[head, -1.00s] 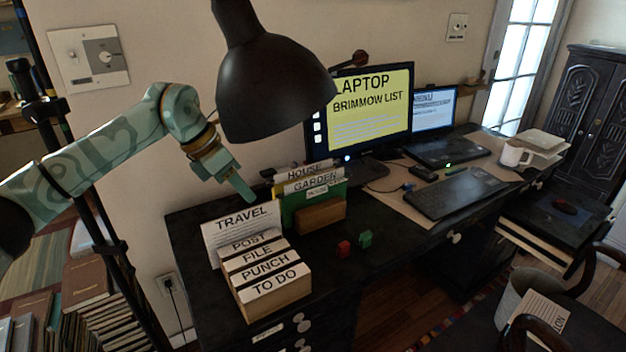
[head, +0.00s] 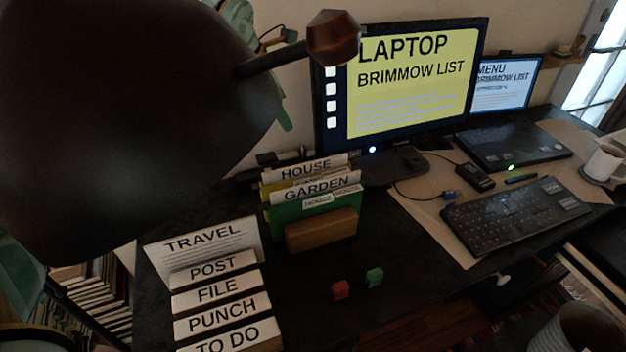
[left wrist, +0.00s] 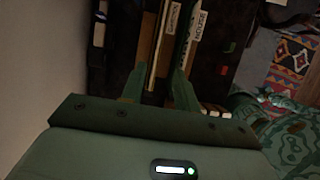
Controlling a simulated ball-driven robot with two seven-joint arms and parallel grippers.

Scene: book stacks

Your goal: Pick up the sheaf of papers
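White papers labelled HOUSE (head: 307,168) and GARDEN (head: 318,187) stand upright with yellow and green folders in a wooden holder (head: 322,231). I cannot tell for certain which of these is the sheaf. My left gripper is mostly hidden behind the lamp in the head view; a teal fingertip (head: 286,120) shows above and behind the holder. In the left wrist view the left gripper (left wrist: 161,88) is open, its fingers apart. Pale upright edges (left wrist: 153,55) and a HOUSE label (left wrist: 198,27) show beyond the fingertips; contact cannot be told. My right gripper is not in view.
A dark lamp shade (head: 130,110) blocks the left of the head view. A box of labelled cards (head: 222,290) and a TRAVEL sheet (head: 203,240) stand at front left. Red (head: 340,290) and green (head: 375,277) blocks lie right. A monitor (head: 410,85) and keyboard (head: 515,213) are farther right.

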